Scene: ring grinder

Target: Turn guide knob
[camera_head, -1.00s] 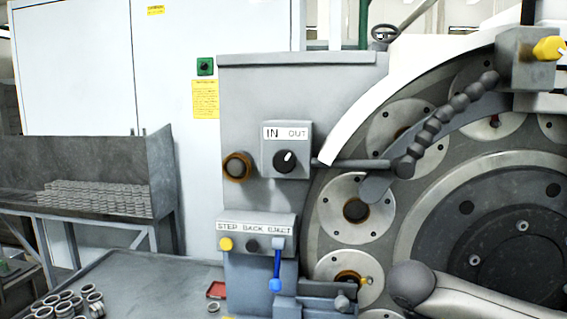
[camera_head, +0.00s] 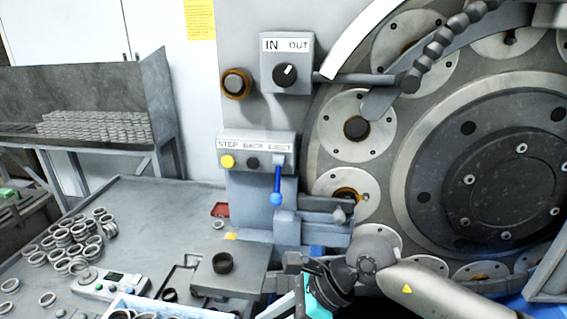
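The guide knob (camera_head: 285,75) is a round black knob with a white pointer mark. It sits on a grey box labelled IN and OUT on the machine's grey front panel. Its pointer tilts up and to the right, toward OUT. My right arm (camera_head: 425,292) comes in from the lower right, well below the knob, and its wrist has a cyan band. The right gripper is near the bottom edge by the cyan band (camera_head: 322,291); its fingers cannot be made out. My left gripper is not in view.
A round amber-rimmed button (camera_head: 236,84) is left of the knob. Below is a STEP BACK EJECT panel (camera_head: 238,144) with a blue-tipped lever (camera_head: 277,183). The large disc (camera_head: 510,170) fills the right. Loose rings (camera_head: 72,236) lie on the grey table (camera_head: 150,215).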

